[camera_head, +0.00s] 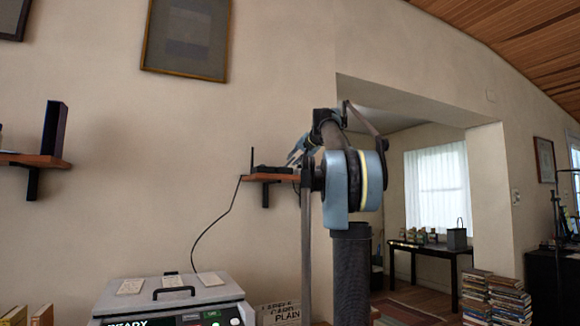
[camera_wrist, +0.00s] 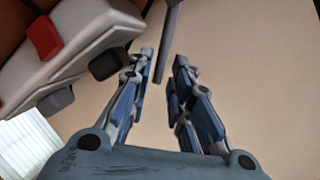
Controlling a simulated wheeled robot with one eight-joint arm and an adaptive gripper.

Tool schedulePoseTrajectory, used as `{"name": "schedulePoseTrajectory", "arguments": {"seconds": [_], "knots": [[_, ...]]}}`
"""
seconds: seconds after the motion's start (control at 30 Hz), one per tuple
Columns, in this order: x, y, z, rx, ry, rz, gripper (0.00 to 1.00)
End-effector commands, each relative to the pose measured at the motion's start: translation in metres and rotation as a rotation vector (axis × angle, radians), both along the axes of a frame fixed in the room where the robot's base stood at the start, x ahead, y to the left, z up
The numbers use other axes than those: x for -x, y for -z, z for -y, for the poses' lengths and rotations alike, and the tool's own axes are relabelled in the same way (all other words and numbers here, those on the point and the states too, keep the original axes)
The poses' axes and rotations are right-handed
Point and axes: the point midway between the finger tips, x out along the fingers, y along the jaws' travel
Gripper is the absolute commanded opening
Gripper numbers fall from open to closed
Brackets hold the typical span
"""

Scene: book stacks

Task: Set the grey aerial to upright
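In the wrist view, the grey aerial (camera_wrist: 168,42) is a thin rod coming down from the top edge. Its tip lies in the gap between the fingers of my gripper (camera_wrist: 164,58). The fingers are apart, with wall showing between them and the rod; I cannot tell whether either touches it. A pale grey device (camera_wrist: 75,50) with red and black parts fills the upper left. In the head view, my gripper (camera_head: 296,157) is at the right end of the wall shelf, partly hidden by my arm. A thin dark upright rod (camera_head: 252,158) stands at the shelf's left end.
The wooden wall shelf (camera_head: 262,178) carries a low dark device (camera_head: 270,169), with a cable (camera_head: 214,224) hanging to the left. A grey machine (camera_head: 172,292) stands below left. Another shelf (camera_head: 35,161) holds a dark upright object. Book stacks (camera_head: 495,297) stand at right. The wall between shelves is clear.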

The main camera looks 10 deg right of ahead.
Motion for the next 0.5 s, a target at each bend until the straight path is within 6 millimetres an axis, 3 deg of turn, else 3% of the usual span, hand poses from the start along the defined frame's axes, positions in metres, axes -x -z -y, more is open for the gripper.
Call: {"name": "schedulePoseTrajectory", "arguments": {"seconds": [0.2, 0.5], "knots": [[-0.029, 0.009, -0.01, 0.001, -0.002, 0.0, 0.19], [-0.044, 0.014, -0.015, 0.0, 0.0, 0.0, 0.19]]}}
